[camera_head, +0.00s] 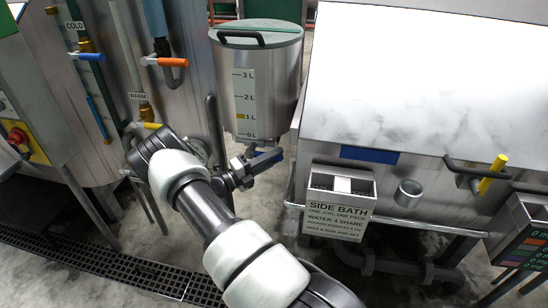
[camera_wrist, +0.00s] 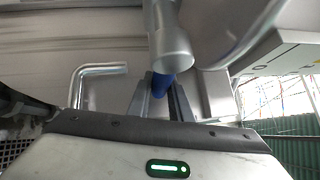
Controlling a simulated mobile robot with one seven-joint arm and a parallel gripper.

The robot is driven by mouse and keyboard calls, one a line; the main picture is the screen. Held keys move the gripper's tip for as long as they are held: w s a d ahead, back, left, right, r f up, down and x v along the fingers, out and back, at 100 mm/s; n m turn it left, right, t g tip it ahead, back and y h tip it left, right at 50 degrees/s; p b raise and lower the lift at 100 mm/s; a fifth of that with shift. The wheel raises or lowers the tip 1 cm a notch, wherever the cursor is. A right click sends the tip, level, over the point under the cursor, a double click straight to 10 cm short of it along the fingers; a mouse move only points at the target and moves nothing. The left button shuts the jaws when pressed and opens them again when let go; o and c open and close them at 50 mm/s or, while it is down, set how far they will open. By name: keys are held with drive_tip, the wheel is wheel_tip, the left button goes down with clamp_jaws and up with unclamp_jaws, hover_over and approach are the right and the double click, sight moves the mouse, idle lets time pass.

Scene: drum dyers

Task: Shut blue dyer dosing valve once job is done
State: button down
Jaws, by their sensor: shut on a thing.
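The steel dosing tank (camera_head: 275,82) with a green lid and a litre scale stands at top centre in the head view. Below it is a blue valve handle (camera_head: 270,157), beside the machine with a blue label (camera_head: 369,155). My gripper (camera_head: 258,162) is at this handle, partly covered by my own arm. In the wrist view my gripper (camera_wrist: 161,98) has its two fingers on either side of the blue handle (camera_wrist: 162,84), shut on it. The handle sits below a steel pipe end (camera_wrist: 173,45). Its far part is hidden by the pipe and fingers.
At left, orange (camera_head: 172,62) and blue (camera_head: 92,57) handles sit on pipes marked warm and cold. At right are a side bath box (camera_head: 340,207), a yellow-gripped handle (camera_head: 492,174) and a front rail. A floor grate (camera_head: 130,268) runs at lower left.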

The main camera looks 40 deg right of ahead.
drive_tip(key=shift+f, duration=0.15)
drive_tip(key=shift+w+a+f+m+y, duration=0.1)
drive_tip(key=shift+a+f+m+y, duration=0.05)
drive_tip(key=shift+f+m+y, duration=0.8)
drive_tip(key=w+a+f+m+t+y+b, duration=0.5)
drive_tip(key=w+f+m+t+y+b, duration=0.1)
drive_tip(key=y, duration=0.4)
drive_tip(key=shift+m+b, duration=0.85)
drive_tip(key=shift+b, duration=0.35)
drive_tip(key=shift+w+a+r, duration=0.1)
drive_tip(key=c, duration=1.6)
unclamp_jaws()
